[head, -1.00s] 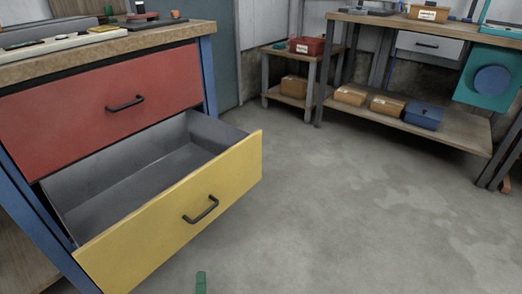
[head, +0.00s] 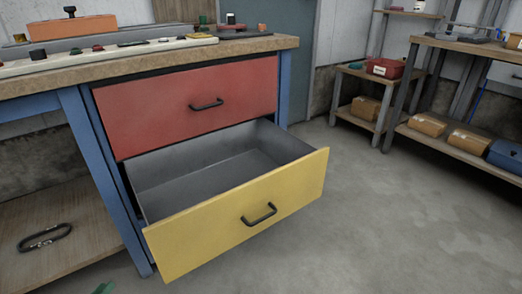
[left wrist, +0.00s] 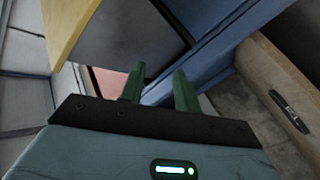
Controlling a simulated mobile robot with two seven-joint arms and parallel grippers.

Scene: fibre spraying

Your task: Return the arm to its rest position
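My left gripper (head: 104,287) shows only as a green fingertip at the bottom edge of the head view, in front of the workbench and below the open drawer. In the left wrist view its two green fingers (left wrist: 159,88) stand apart with nothing between them. The yellow-fronted drawer (head: 240,215) is pulled out and its grey inside looks empty. In the left wrist view the yellow front (left wrist: 68,25) is at the upper left, apart from the fingers. My right gripper is in neither view.
The workbench has a shut red drawer (head: 190,103) above, a blue leg (head: 98,170) and a low wooden shelf (head: 60,235) holding a dark looped object (head: 44,237). Small parts lie on its top (head: 150,57). Open floor (head: 400,230) lies to the right, before shelves with boxes.

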